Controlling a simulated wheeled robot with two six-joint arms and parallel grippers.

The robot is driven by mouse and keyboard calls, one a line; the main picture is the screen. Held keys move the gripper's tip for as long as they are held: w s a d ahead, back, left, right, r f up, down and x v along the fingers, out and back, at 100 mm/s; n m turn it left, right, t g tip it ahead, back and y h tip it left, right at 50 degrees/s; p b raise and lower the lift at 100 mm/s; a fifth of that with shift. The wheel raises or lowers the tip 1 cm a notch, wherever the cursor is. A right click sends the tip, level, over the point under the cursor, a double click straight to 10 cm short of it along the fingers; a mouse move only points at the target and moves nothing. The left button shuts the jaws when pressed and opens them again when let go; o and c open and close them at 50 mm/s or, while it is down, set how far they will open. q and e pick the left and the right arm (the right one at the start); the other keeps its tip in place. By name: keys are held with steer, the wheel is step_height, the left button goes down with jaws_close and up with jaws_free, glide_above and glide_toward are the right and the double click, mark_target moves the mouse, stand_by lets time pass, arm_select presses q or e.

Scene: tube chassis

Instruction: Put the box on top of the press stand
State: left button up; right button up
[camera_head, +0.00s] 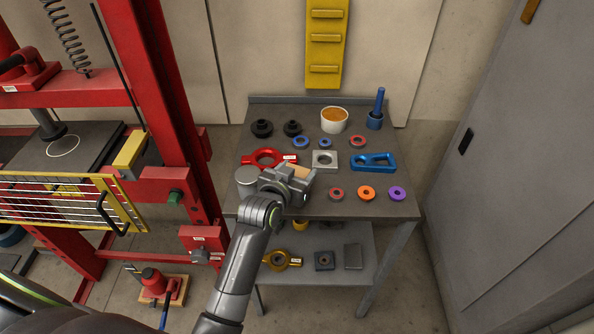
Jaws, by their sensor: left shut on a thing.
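My left gripper (298,178) is above the front left part of the grey table. It is shut on a small tan box (300,173), mostly hidden by the jaws. I cannot tell whether the box touches the table. The red press stand (172,120) is at the left, apart from the gripper. Its dark bed plate (75,160) has a white ring on it. My right gripper is not in view.
The table (335,205) holds a grey can (246,180), a red ring tool (266,158), a blue link (373,162), a white tub (334,120) and several coloured rings. A yellow-framed wire guard (60,205) fronts the press.

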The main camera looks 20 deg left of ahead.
arm_select(q)
steer(key=o, duration=1.2)
steer(key=shift+f, duration=0.15)
steer(key=shift+s+r, duration=0.1)
steer(key=shift+r, duration=0.15)
steer(key=v, duration=1.2)
steer(key=shift+b, duration=0.4)
steer(key=shift+f, duration=0.1)
